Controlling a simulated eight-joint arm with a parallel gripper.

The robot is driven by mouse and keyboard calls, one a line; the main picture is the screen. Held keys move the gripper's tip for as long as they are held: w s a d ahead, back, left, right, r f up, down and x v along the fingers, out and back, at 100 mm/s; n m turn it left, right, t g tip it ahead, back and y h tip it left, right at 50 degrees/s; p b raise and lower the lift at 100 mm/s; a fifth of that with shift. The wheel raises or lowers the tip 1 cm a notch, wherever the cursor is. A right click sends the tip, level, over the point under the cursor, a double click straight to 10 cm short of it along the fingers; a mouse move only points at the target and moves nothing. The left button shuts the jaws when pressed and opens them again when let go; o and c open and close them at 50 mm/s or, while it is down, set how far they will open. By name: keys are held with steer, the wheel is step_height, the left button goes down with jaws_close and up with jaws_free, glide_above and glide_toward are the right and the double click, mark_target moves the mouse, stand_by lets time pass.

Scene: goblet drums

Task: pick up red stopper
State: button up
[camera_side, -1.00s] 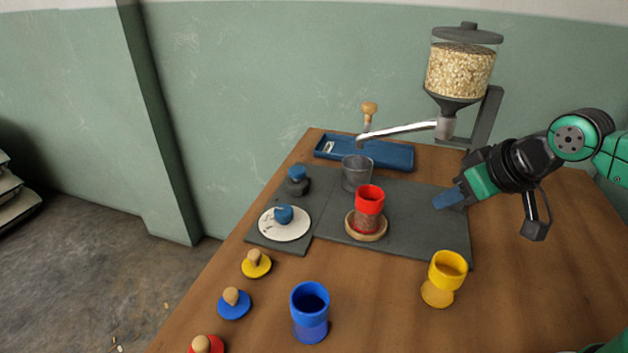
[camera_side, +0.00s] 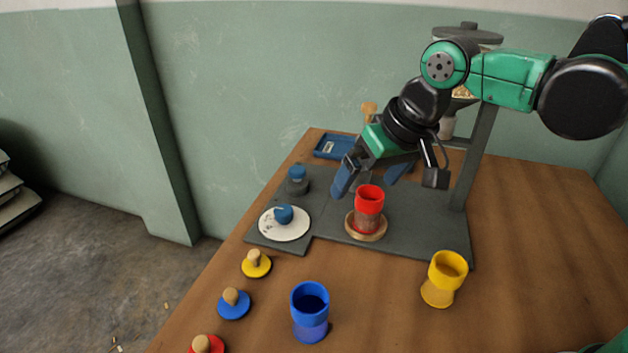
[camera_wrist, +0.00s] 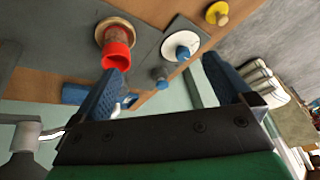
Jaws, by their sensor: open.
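The red stopper (camera_side: 206,344) lies at the bottom edge of the side view, cut off by the frame, with a round wooden knob on a red disc. It does not show in the wrist view. My gripper (camera_side: 371,181) is open and empty, over the grey mat (camera_side: 415,222) behind the red goblet drum (camera_side: 369,202). In the wrist view, my gripper's blue fingers (camera_wrist: 165,85) are spread wide with nothing between them. The red drum also shows there (camera_wrist: 117,54), at upper left. My gripper is far from the red stopper.
A blue stopper (camera_side: 234,304) and a yellow stopper (camera_side: 256,264) lie along the table's left edge. A blue drum (camera_side: 310,312) and a yellow drum (camera_side: 443,279) stand in front. A white disc (camera_side: 285,225) with a blue knob lies on the mat. The right table is clear.

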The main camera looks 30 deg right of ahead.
steer(key=w+a+f+g, duration=0.1)
steer(key=w+a+g, duration=0.1)
steer(key=a, duration=0.6)
steer(key=g+h, duration=0.1)
steer(key=g, duration=0.1)
glide_toward(200, 342)
steer(key=f, duration=0.5)
steer(key=shift+w+a+f, duration=0.1)
steer(key=shift+w+f, duration=0.1)
steer(key=shift+s+f, duration=0.1)
steer(key=shift+f, duration=0.3)
step_height(200, 342, down, 5)
steer(key=shift+r, duration=0.1)
steer(key=c, duration=1.3)
